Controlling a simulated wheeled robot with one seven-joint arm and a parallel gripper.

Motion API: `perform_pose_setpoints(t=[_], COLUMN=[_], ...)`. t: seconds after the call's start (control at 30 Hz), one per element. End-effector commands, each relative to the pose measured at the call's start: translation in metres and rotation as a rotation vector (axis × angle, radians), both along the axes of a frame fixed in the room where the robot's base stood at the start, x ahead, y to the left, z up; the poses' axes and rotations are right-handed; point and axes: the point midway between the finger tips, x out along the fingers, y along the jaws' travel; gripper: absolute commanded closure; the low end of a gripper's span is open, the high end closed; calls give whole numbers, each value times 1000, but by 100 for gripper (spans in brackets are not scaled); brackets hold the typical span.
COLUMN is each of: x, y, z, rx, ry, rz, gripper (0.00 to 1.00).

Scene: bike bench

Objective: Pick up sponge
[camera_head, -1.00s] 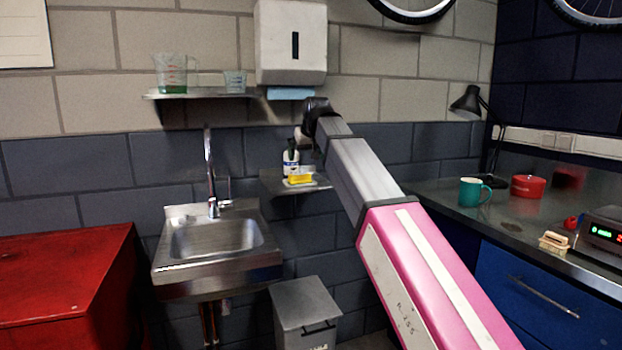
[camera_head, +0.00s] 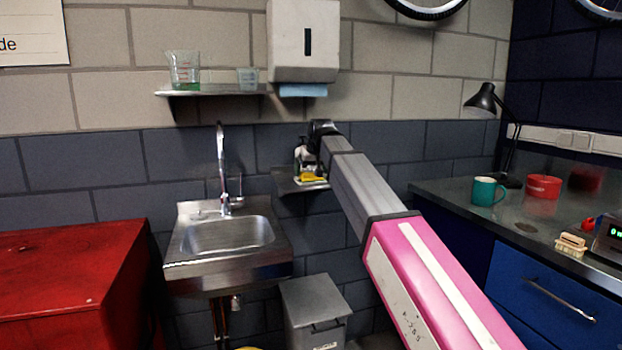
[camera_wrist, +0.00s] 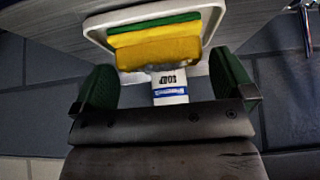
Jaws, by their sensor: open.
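The sponge (camera_wrist: 155,46) is yellow with a green layer and lies in a white dish (camera_wrist: 95,32). In the head view the yellow sponge (camera_head: 312,178) shows on the small wall shelf right of the sink. My gripper (camera_wrist: 161,63) is open and empty, with one green-padded finger on each side, short of the sponge. A white soap bottle (camera_wrist: 170,87) shows between the fingers, close to the sponge; its upper part is hidden by my gripper. In the head view my gripper is mostly hidden behind my wrist.
The small metal shelf (camera_head: 290,187) is narrow. The sink (camera_head: 228,237) with its tall tap (camera_head: 222,170) stands to the left. A shelf with measuring cups (camera_head: 210,93) and a towel dispenser (camera_head: 303,40) are above. A grey bin (camera_head: 314,312) stands below.

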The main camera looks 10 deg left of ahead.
Motion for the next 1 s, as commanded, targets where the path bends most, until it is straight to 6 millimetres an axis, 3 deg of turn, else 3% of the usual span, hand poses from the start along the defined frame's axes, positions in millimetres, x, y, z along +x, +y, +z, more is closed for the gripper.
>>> perform_pose_setpoints(t=[0.27,0.3,0.4,0.43,0.77,1.0], x=[4,4,4,4,4,5], y=[2,2,2,2,2,3], z=[-8,-8,-8,-8,-7,12], rx=[0,0,0,0,0,1], ry=[0,0,0,0,0,-2], rz=[0,0,0,0,0,0], gripper=[0,3,36,38,38,38])
